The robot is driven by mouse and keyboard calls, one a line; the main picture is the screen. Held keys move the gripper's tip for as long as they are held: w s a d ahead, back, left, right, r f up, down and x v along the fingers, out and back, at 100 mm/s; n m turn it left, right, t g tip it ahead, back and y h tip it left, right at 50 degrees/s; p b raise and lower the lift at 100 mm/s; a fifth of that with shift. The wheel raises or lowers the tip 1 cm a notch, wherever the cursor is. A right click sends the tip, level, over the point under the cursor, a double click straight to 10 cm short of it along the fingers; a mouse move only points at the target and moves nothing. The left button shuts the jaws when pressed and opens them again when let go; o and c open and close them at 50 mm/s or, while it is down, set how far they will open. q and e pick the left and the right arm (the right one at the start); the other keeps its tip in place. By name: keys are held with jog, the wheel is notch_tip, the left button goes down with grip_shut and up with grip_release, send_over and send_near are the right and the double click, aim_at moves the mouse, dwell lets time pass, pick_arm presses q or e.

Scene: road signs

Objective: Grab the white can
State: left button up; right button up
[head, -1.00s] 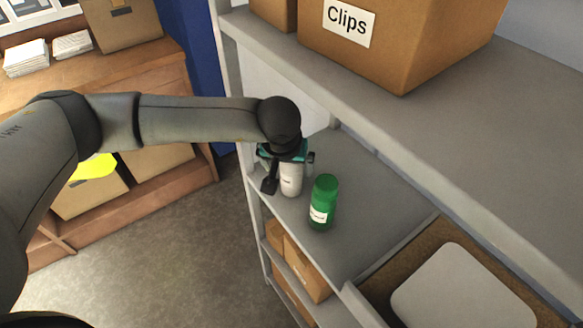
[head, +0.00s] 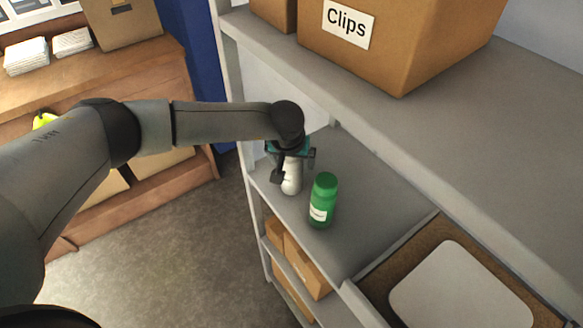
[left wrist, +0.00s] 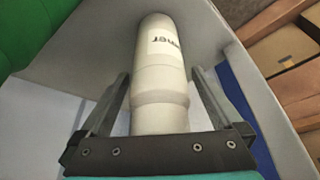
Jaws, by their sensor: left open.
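The white can (head: 291,186) stands on the grey shelf, under my left gripper (head: 294,172). In the left wrist view the white can (left wrist: 160,75) runs up the middle with dark lettering near its far end. My left gripper (left wrist: 161,95) is open there, with one finger on each side of the can. Gaps show between the fingers and the can. In the head view the gripper and wrist hide the can's upper part. My right gripper is not in view.
A green bottle (head: 323,200) with a white label stands close to the can's right; its green also fills the wrist view's upper left corner (left wrist: 40,25). A cork-lined tray (head: 401,249) lies further right. An upper shelf (head: 420,120) holds a Clips box (head: 420,40).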

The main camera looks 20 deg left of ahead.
pick_arm(q)
jog(key=shift+f, duration=0.1)
jog(key=shift+w, duration=0.1)
grip_shut()
dwell(0.7)
